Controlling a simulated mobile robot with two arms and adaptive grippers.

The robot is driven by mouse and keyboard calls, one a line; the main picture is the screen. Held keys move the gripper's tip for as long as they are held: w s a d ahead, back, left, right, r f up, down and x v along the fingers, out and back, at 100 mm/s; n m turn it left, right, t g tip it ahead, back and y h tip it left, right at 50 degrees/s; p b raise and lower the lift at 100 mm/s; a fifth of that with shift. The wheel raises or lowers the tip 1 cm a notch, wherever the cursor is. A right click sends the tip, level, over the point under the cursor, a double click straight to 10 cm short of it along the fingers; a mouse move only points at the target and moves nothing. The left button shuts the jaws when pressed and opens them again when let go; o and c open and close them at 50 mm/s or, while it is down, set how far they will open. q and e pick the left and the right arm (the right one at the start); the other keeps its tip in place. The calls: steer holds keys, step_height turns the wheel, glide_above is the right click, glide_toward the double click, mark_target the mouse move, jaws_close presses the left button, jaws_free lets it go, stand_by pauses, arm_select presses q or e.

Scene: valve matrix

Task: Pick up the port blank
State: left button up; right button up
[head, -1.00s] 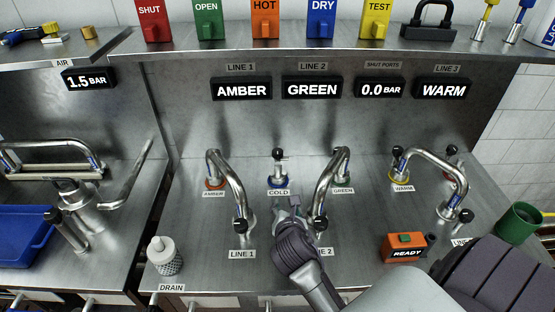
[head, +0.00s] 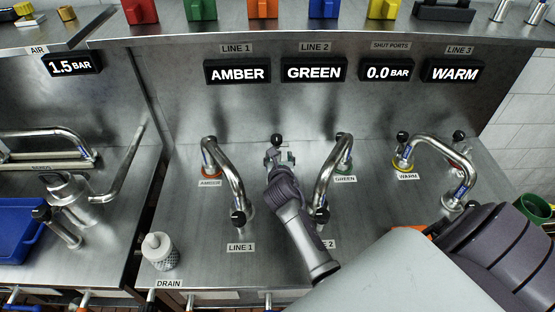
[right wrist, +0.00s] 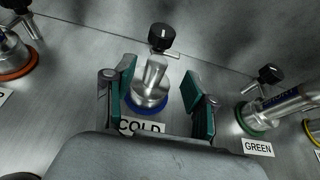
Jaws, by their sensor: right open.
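A short metal fitting with a black knob stands on the blue-ringed COLD port (right wrist: 148,104); it looks like the port blank (right wrist: 154,74), though I cannot tell blank from port stem for sure. In the head view its black knob (head: 276,140) shows just beyond my right gripper (head: 279,158), which hides most of the rest. In the right wrist view my right gripper (right wrist: 158,80) is open, its teal-padded fingers on either side of the fitting, with visible gaps. My left gripper is not in view.
Curved metal pipes rise close by on the left, from the AMBER port (head: 209,171), and on the right, from the GREEN port (head: 343,168). Another pipe stands at WARM (head: 403,164). The back wall carries lit displays.

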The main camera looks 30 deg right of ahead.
steer(key=x, duration=0.3)
steer(key=shift+w+f, duration=0.15)
steer(key=shift+w, duration=0.25)
steer(key=shift+w+d+f, duration=0.15)
steer(key=shift+w+f, duration=0.05)
steer(key=shift+w, duration=0.05)
steer(key=shift+s+r, duration=0.1)
steer(key=shift+c, duration=1.5)
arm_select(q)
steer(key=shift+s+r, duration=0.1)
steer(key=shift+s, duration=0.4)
arm_select(e)
jaws_close()
